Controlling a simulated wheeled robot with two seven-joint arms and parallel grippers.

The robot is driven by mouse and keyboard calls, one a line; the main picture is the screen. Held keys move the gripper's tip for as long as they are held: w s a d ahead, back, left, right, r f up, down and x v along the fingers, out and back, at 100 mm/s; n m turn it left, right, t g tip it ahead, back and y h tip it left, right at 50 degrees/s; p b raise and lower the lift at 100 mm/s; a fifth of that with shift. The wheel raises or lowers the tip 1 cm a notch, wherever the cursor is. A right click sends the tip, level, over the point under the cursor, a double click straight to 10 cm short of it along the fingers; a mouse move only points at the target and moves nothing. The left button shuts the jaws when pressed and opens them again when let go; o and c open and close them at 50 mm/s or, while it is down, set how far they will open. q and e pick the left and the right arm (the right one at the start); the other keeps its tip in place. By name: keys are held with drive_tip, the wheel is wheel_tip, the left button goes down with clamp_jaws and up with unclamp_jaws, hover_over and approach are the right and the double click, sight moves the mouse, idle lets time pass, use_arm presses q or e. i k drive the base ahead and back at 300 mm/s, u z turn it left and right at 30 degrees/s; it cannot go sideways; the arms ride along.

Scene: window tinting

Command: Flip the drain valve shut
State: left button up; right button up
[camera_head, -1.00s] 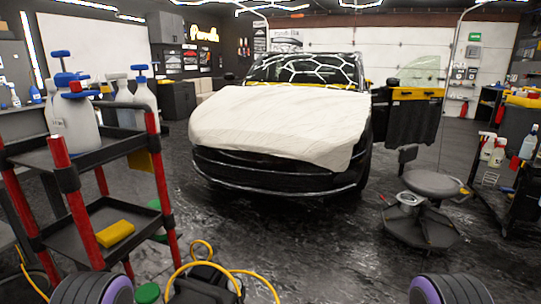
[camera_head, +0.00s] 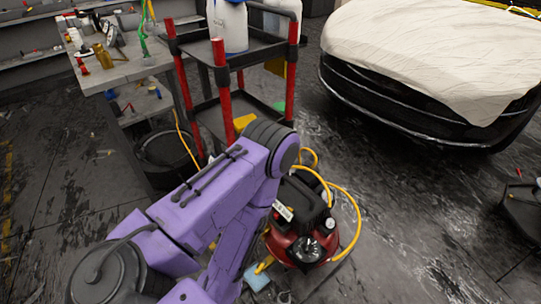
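A red and black air compressor (camera_head: 302,238) with a round gauge on its front stands on the floor right of my purple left arm. A yellow hose (camera_head: 352,205) loops around its right side. I cannot make out the drain valve; it may be too small or hidden low on the compressor or behind my arm. My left arm is bent with its elbow high beside the compressor, and its forearm runs down out of the bottom edge. Neither my left nor my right gripper shows.
A red-posted black cart (camera_head: 226,105) with white bottles stands behind the compressor. A cluttered workbench (camera_head: 133,70) and a black bin (camera_head: 167,158) are at left. A light blue piece (camera_head: 257,277) lies by the compressor. The covered car (camera_head: 435,50) is at back right; floor between is clear.

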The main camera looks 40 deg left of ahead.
sight(256, 272)
drive_tip(key=z, duration=1.1)
drive_tip(key=k, duration=0.85)
drive_tip(key=u, duration=1.75)
